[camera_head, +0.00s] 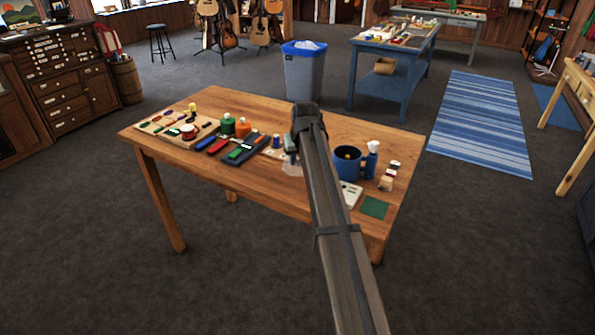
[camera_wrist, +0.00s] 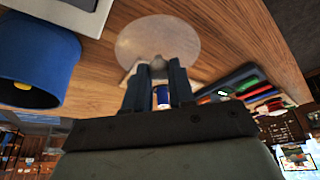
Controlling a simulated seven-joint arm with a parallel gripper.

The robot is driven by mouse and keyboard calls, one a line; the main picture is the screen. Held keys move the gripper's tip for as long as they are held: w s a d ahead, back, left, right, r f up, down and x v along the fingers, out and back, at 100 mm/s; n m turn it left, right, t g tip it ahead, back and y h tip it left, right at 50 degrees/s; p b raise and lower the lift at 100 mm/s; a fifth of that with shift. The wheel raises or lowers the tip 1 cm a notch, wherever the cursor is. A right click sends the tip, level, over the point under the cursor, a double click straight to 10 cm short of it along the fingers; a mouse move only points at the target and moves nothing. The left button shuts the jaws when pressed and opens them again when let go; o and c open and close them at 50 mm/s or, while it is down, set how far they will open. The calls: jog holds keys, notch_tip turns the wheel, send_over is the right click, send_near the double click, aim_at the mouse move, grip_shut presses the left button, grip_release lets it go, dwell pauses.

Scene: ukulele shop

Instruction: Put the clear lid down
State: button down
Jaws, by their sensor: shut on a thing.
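The clear lid (camera_head: 290,169) is a thin see-through disc below my gripper (camera_head: 291,148), over the middle of the wooden table. In the wrist view the lid (camera_wrist: 158,40) is a pale round disc just beyond the fingertips of my gripper (camera_wrist: 160,72). The fingers are shut on the lid's pale middle part, probably its knob, which they partly hide. I cannot tell whether the lid touches the table or hangs a little above it.
The wooden table (camera_head: 270,112) holds a blue mug (camera_head: 347,166) right of my gripper, also large in the wrist view (camera_wrist: 40,65). Coloured tools (camera_head: 238,152) lie left of the lid. A green square (camera_head: 374,207) lies near the front right corner.

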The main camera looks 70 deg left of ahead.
aim_at(298, 168)
jog(key=shift+f, duration=2.4)
jog(key=shift+f, duration=0.1)
jog(key=c, duration=1)
grip_release()
jog(key=shift+o, duration=0.2)
jog(key=v, duration=1.2)
